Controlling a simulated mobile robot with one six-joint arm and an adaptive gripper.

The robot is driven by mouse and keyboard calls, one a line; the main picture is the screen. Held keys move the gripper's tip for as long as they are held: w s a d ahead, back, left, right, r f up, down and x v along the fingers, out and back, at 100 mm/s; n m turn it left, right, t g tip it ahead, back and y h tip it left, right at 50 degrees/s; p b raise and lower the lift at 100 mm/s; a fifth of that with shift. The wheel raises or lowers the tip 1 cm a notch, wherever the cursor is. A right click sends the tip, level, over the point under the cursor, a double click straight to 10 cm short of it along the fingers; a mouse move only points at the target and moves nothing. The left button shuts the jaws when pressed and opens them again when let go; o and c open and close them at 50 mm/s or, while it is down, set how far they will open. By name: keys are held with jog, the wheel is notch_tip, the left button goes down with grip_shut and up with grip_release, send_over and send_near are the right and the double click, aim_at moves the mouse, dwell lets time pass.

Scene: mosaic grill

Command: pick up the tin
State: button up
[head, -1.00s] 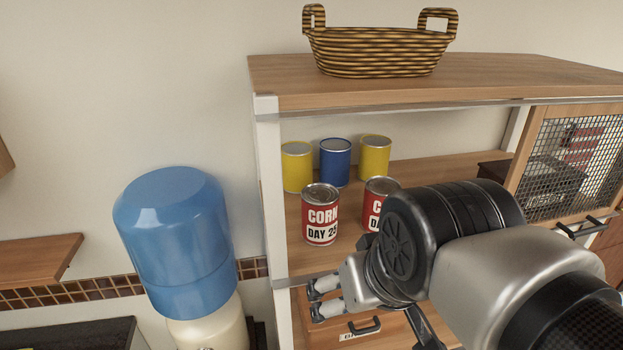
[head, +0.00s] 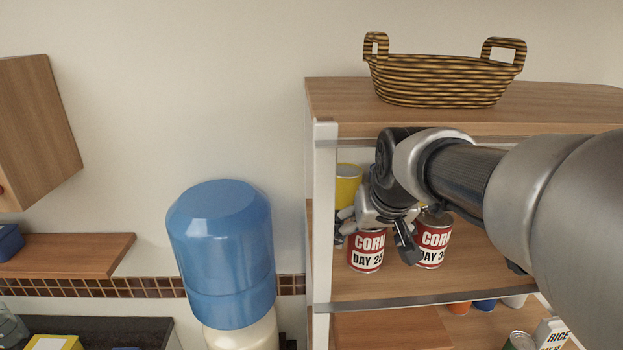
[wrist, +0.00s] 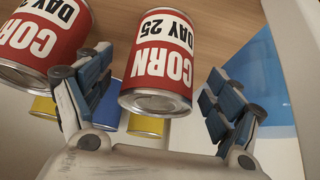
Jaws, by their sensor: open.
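A red and white tin labelled CORN DAY 25 (head: 366,254) stands upright on the shelf, near its left side. It also shows large in the wrist view (wrist: 160,62), between my two fingers with a gap on the right. A second corn tin (head: 434,243) stands just to its right and shows at upper left in the wrist view (wrist: 40,40). My gripper (head: 375,230) is open at the DAY 25 tin, with a finger to either side. The left finger in the wrist view is close to both tins; I cannot tell whether it touches. My gripper hides the tin's top in the head view.
A yellow tin (head: 347,186) stands behind; yellow (wrist: 146,125) and blue (wrist: 106,108) tins show in the wrist view. A white shelf post (head: 323,210) is close on the left. The top board (head: 340,100) bears a wicker basket (head: 440,80). A blue water bottle (head: 222,250) stands left.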

jog(key=x, duration=0.2)
jog(key=shift+w+f, duration=0.2)
jog(key=shift+f, duration=0.05)
jog(key=shift+s, duration=0.1)
jog(key=shift+c, duration=0.5)
jog(key=c, duration=1.3)
jog(key=shift+r, duration=0.1)
jog(key=shift+c, duration=0.3)
jog(key=shift+r, duration=0.1)
